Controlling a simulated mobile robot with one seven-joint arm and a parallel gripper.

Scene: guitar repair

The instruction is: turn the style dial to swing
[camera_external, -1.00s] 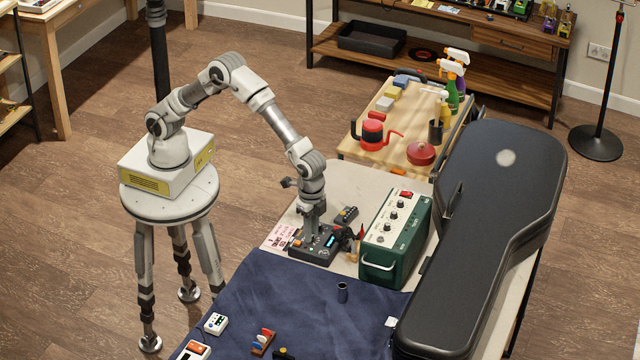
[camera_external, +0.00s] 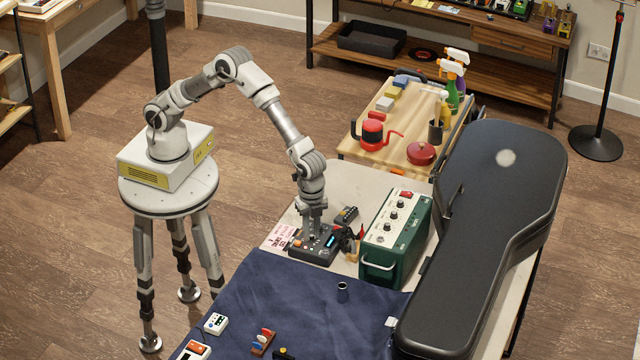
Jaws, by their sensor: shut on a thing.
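A dark box with a small lit blue display and several small controls (camera_external: 318,254) lies on the light bench top, left of the green amplifier. My gripper (camera_external: 312,236) points straight down at the top of this box and is shut on a small part there. That part looks like a dial, but the fingers hide it. The style markings, and where the dial points, are too small to read.
A green amplifier (camera_external: 394,238) stands close on the right. A small dark pedal (camera_external: 346,215) lies behind the box. A black guitar case (camera_external: 490,220) fills the right side. A blue cloth (camera_external: 290,300) covers the front, with a dark cylinder (camera_external: 342,291) on it.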

